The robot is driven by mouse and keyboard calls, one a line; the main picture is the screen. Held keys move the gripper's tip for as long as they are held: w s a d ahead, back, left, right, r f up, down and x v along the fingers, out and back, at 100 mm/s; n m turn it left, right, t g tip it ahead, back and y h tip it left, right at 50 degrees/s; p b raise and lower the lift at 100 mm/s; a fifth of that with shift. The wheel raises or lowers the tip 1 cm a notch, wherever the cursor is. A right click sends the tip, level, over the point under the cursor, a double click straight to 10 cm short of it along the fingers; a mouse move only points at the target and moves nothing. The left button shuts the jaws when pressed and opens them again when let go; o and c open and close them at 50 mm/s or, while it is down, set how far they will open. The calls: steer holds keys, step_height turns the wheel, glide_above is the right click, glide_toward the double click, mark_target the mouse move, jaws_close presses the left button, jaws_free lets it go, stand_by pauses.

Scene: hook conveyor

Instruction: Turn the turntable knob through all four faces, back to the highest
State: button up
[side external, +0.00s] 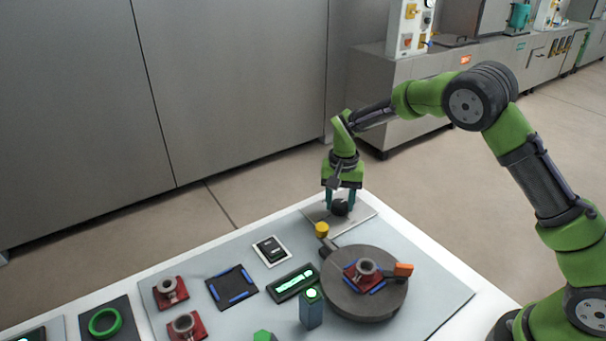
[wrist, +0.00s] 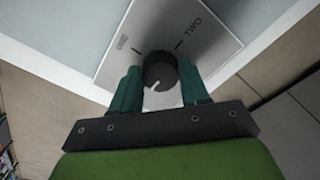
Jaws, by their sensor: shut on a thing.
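The turntable knob (wrist: 160,70) is black and round with a white pointer mark. It sits on a light plate (wrist: 112,58) with printed labels; one reads "TWO" and another is too small to read surely. The knob also shows in the side view (side external: 340,208) at the table's far corner. My gripper (wrist: 160,84) points down with its teal fingers shut on the knob, one on each side. The turntable (side external: 345,304) is a dark grey disc nearer the camera. A red block with a grey ring-shaped part (side external: 364,269) sits on it, beside an orange block (side external: 403,270).
A yellow-tipped piece (side external: 322,229) stands between plate and turntable. A green-lit display (side external: 293,283), a post with a green light (side external: 311,308), a black switch (side external: 270,250), a dark blue-edged tray (side external: 232,287) and red blocks (side external: 170,291) lie to the left.

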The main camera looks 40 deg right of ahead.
mark_target(340, 203)
steer(key=shift+r+m, duration=0.1)
steer(key=shift+m, duration=0.2)
steer(key=o, duration=1.1)
steer(key=shift+c, duration=0.2)
step_height(340, 203, up, 17)
stand_by(0.5)
